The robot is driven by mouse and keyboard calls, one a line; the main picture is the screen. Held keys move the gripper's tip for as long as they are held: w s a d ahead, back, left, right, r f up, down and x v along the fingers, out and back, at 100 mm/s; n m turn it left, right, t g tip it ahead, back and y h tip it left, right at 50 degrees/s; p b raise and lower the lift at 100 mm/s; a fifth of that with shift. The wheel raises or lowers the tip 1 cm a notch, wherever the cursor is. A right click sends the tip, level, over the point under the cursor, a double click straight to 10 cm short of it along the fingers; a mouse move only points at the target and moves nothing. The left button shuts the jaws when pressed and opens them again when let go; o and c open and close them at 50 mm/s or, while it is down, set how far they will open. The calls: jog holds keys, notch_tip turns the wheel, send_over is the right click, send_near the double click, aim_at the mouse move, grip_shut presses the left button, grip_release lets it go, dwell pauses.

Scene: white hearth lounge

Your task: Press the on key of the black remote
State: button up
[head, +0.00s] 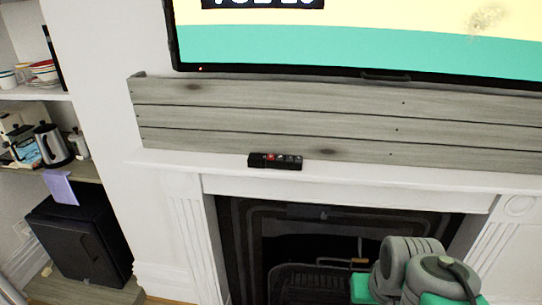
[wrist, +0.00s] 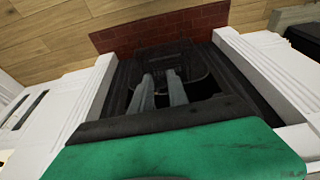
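The black remote (head: 258,163) lies on the white mantel shelf in the head view, close to the grey plank board behind it. In the head view my arm is at the lower right, below and to the right of the remote, and the fingers are hidden. The remote does not show in the wrist view.
A wall screen (head: 380,45) hangs above the plank board (head: 230,115). The dark fireplace (head: 300,245) opens below the mantel (head: 400,178), which is clear on both sides of the remote. Shelves with a kettle (head: 52,145) and a black speaker (head: 80,240) stand at left.

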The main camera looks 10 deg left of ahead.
grip_shut()
dwell(1.4)
